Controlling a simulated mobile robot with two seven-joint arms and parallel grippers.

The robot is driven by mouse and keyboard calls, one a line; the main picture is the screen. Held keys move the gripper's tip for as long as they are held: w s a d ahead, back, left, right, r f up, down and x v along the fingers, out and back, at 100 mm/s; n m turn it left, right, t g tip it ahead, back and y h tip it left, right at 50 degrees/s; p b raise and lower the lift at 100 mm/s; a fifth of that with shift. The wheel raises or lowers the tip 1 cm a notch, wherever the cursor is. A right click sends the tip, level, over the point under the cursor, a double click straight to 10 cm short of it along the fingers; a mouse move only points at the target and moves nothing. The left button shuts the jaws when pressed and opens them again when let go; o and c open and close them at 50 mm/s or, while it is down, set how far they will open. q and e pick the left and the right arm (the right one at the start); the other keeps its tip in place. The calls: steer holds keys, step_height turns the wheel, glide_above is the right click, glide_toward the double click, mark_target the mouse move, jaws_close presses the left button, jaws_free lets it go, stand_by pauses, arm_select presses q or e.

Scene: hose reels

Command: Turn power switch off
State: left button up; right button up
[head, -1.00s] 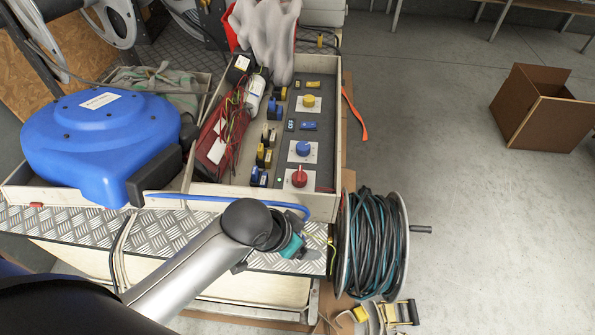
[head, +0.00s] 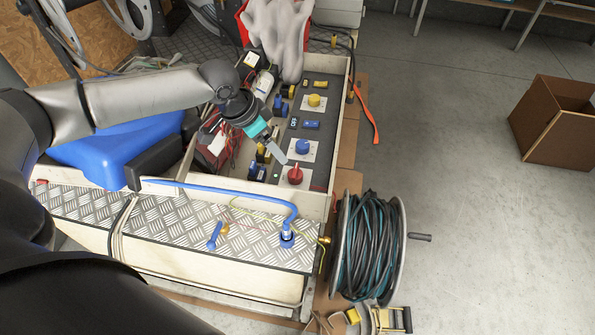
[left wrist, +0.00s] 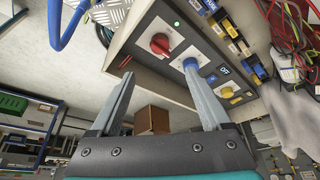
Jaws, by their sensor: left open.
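A control panel (head: 316,123) carries a red rotary knob (head: 295,174), a blue knob (head: 302,146) and a yellow knob (head: 314,99) on white plates. None has a readable power label. The left wrist view shows the red knob (left wrist: 160,43), the blue knob (left wrist: 190,64) and a lit green lamp (left wrist: 176,24) by the panel's edge. My left gripper (head: 281,158) is open and empty, above the panel near the red and blue knobs. In the wrist view its fingers (left wrist: 158,76) are spread; one tip overlaps the blue knob, contact unclear. My right gripper is not visible.
A blue hose (head: 230,190) arches over the metal tread plate (head: 180,230).

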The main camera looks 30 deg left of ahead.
mark_target(293, 171)
arm_select(q)
steer(key=b+x, duration=0.4)
steer(key=x, duration=0.9)
steer(key=shift+d+f, duration=0.1)
steer(key=shift+f, duration=0.05)
steer(key=shift+x, duration=0.9)
steer(key=shift+w, duration=0.1)
steer(key=shift+c, duration=0.3)
